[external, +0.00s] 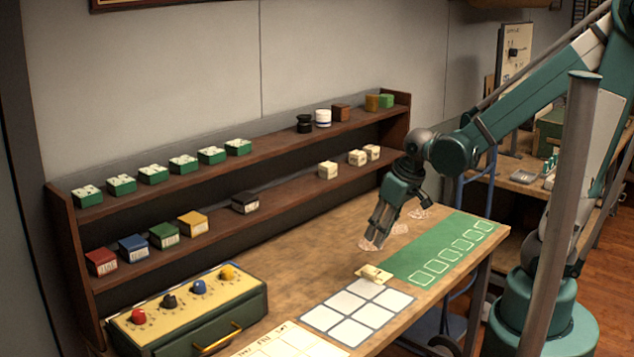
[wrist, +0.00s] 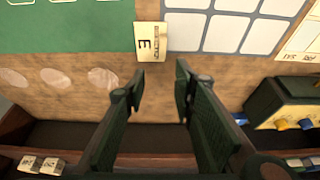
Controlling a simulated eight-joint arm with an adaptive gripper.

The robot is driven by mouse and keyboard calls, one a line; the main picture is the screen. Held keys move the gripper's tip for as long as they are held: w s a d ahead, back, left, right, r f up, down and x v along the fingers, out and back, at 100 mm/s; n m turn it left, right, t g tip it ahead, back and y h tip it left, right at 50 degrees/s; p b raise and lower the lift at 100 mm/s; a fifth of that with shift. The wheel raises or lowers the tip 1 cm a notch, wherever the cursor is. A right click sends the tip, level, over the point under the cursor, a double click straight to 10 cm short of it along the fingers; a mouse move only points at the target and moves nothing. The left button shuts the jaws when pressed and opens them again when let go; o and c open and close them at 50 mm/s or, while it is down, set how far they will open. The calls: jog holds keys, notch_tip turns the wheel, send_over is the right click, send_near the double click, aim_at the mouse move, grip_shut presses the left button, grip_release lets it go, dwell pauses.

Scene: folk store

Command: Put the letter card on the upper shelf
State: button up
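The letter card (external: 374,273) is a small cream piece on the table, between the green mat and the white grid. In the wrist view the letter card (wrist: 150,42) shows a dark letter like an E and lies just beyond my fingertips. My gripper (external: 375,240) points down above the table, on the shelf side of the card. In the wrist view my gripper (wrist: 158,80) has its fingers apart with nothing between them. The upper shelf (external: 275,138) runs along the wall and holds several green-and-white blocks at left and several small items at right.
The lower shelf (external: 290,190) holds coloured boxes and pale blocks. A green box with coloured knobs (external: 188,310) stands front left. The green mat (external: 415,258) and white grid (external: 335,318) flank the card. The upper shelf has bare room between its two groups.

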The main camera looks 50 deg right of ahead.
jog(key=g, duration=0.1)
send_near(369, 271)
jog(key=shift+a+f, duration=0.1)
jog(key=shift+f, duration=0.3)
jog(key=shift+f, duration=0.1)
jog(key=shift+b+x, duration=0.45)
jog(key=shift+x, duration=0.75)
jog(key=shift+w, duration=0.1)
jog(key=shift+b+x, duration=0.7)
jog(key=shift+x, duration=1.85)
jog(key=c, duration=0.8)
